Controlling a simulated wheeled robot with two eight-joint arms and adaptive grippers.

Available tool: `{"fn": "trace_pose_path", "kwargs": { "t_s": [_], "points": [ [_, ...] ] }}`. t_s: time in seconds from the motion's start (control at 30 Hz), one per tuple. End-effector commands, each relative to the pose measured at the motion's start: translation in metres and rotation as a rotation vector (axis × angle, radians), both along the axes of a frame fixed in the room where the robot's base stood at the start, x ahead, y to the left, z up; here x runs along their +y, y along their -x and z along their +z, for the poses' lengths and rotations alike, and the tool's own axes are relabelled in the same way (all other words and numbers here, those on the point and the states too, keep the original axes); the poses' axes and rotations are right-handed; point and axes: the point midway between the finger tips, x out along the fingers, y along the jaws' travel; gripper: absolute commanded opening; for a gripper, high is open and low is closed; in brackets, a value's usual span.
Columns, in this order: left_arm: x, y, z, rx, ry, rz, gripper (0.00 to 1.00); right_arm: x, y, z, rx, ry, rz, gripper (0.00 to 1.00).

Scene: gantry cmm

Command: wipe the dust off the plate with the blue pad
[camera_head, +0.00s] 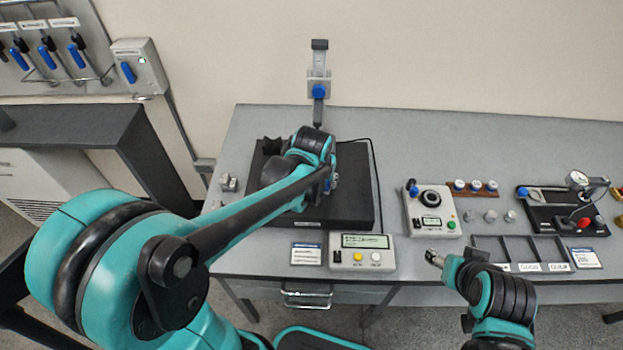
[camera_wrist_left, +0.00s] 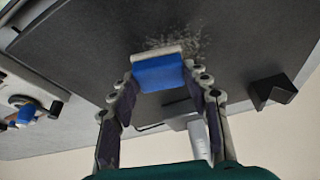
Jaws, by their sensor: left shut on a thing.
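The dark plate (camera_head: 350,205) lies on the grey table, and its dark surface fills much of the left wrist view (camera_wrist_left: 80,35). A pale speckled dust patch (camera_wrist_left: 192,38) shows on it in the wrist view. My left gripper (camera_wrist_left: 158,79) is shut on the blue pad (camera_wrist_left: 158,73), whose pale edge faces the dust and lies right beside it. Whether the pad touches the plate I cannot tell. In the head view my left arm covers the pad and dust. My right gripper (camera_head: 434,258) is near the table's front edge, too small to tell its opening.
A black block (camera_wrist_left: 272,91) stands at the plate's edge. A display box (camera_head: 362,252) and a white card (camera_head: 306,254) lie in front of the plate. A control box (camera_head: 431,211), a slotted tray (camera_head: 522,250) and a dial gauge stand (camera_head: 562,212) are to the right.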

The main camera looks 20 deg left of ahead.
Motion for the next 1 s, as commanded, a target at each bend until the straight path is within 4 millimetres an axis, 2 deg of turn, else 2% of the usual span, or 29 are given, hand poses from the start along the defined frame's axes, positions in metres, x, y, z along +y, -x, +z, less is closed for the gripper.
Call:
{"fn": "trace_pose_path", "kwargs": {
  "t_s": [0.1,0.37,0.8,1.0],
  "points": [
    [-0.008,-0.002,0.000,0.001,0.001,0.000,0.14,0.000,0.000,0.000,0.000,0.000,0.000,0.58],
    [-0.010,0.006,0.003,0.000,0.000,0.000,0.14,0.000,0.000,0.004,0.000,0.000,0.000,0.58],
    [0.023,0.015,0.000,0.000,0.000,0.003,0.14,0.000,0.000,0.005,0.000,0.000,0.000,0.58],
    [0.032,0.017,0.000,0.000,-0.001,0.004,0.14,0.000,0.000,0.006,0.000,0.000,0.000,0.58]
  ]
}}
